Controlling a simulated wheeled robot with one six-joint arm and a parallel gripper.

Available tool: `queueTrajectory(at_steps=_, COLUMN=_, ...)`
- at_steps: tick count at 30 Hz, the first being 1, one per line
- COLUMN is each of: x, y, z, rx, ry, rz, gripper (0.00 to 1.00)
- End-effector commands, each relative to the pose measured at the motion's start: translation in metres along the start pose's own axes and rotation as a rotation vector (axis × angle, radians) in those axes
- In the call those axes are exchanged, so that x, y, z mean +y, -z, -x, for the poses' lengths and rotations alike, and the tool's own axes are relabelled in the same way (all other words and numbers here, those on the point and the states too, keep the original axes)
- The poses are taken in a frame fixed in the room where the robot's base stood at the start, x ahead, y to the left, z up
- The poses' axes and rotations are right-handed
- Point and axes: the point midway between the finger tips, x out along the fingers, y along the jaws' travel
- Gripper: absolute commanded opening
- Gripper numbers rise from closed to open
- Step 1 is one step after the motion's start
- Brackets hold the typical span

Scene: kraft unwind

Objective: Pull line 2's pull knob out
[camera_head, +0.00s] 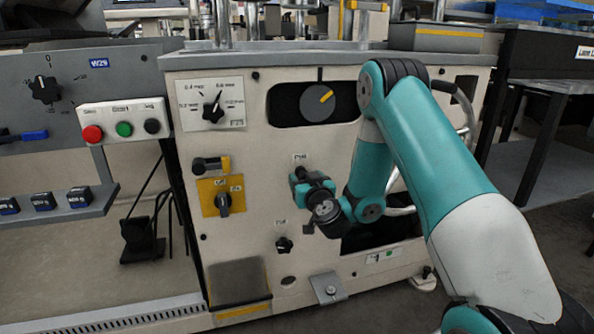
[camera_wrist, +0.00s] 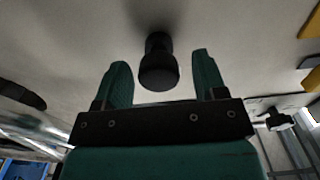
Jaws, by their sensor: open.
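A black round-headed knob (camera_wrist: 158,72) sticks out of the pale machine panel in the wrist view. My gripper (camera_wrist: 161,62) is open, with one teal finger on each side of the knob and visible gaps between. The fingers do not touch it. In the head view my gripper (camera_head: 299,181) is at the panel's middle, below a small label (camera_head: 299,157) too small to read. The gripper and wrist largely hide the knob there. I cannot read a line number for it.
A yellow plate with a black rotary switch (camera_head: 223,201) lies left of my gripper. Another black knob (camera_head: 284,245) sits below it. A grey dial in a dark recess (camera_head: 318,103) is above. A button box (camera_head: 123,122) is further left.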

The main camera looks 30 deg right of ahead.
Motion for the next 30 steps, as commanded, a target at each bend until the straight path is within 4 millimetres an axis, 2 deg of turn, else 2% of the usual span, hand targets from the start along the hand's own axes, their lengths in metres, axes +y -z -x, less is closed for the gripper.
queueTrajectory(at_steps=11, x=0.005, y=-0.001, z=-0.004, rx=0.000, ry=-0.004, rz=0.000, gripper=0.65)
queueTrajectory(at_steps=12, x=0.005, y=-0.001, z=-0.004, rx=0.000, ry=-0.004, rz=0.000, gripper=0.62)
queueTrajectory(at_steps=20, x=0.004, y=-0.001, z=-0.003, rx=0.000, ry=-0.004, rz=-0.001, gripper=0.03)
queueTrajectory(at_steps=21, x=0.004, y=-0.001, z=-0.003, rx=0.000, ry=-0.004, rz=-0.001, gripper=0.00)
queueTrajectory(at_steps=25, x=0.002, y=-0.002, z=0.000, rx=0.000, ry=-0.002, rz=0.000, gripper=0.00)
queueTrajectory(at_steps=30, x=-0.001, y=-0.004, z=0.013, rx=0.001, ry=-0.002, rz=0.001, gripper=0.00)
